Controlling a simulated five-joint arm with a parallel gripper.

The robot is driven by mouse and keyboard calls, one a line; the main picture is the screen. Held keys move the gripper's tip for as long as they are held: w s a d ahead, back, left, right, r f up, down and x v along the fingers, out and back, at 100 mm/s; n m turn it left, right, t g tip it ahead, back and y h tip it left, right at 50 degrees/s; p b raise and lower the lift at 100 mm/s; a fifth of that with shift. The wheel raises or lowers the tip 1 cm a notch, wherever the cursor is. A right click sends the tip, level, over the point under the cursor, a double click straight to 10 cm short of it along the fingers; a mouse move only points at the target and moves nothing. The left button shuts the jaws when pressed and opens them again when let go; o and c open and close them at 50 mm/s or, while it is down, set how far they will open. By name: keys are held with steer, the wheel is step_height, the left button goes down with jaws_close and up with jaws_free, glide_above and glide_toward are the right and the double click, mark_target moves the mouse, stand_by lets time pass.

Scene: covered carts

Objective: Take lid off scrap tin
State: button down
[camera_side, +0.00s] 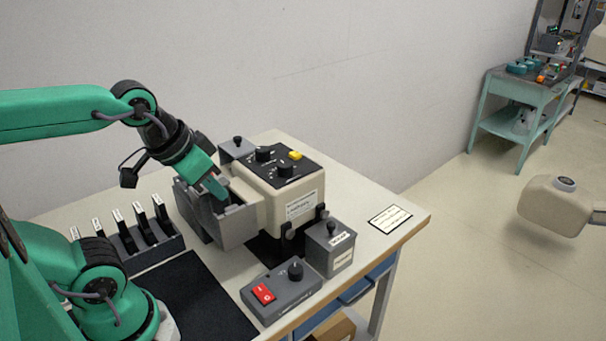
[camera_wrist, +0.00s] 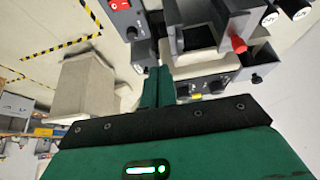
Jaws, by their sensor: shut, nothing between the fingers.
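A grey tin (camera_side: 330,250) with a lid, a dark knob and white labels stands at the right front of the bench; I cannot read its labels for certain. Its lid (camera_side: 331,235) is on. A grey labelled tin also shows in the wrist view (camera_wrist: 140,66). A second grey box with a dark knob (camera_side: 237,148) stands behind the cream machine. My gripper (camera_side: 220,192) is shut and empty, over the open grey bin at the machine's left side, well away from the front tin. Its green fingers show together in the wrist view (camera_wrist: 158,84).
The cream machine (camera_side: 285,190) with black dials stands between my gripper and the front tin. The open grey bin (camera_side: 238,226) adjoins it. A control box with a red switch (camera_side: 280,292) is in front. A black rack (camera_side: 140,245) stands left. The bench's right end is clear around a flat card (camera_side: 390,218).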

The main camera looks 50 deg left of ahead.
steer(key=c, duration=1.2)
jaws_free()
steer(key=n+g, duration=0.6)
steer(key=n, duration=0.3)
glide_above(333, 224)
steer(key=shift+f, duration=3.3)
steer(key=shift+s, duration=0.1)
steer(key=shift+f, duration=1.3)
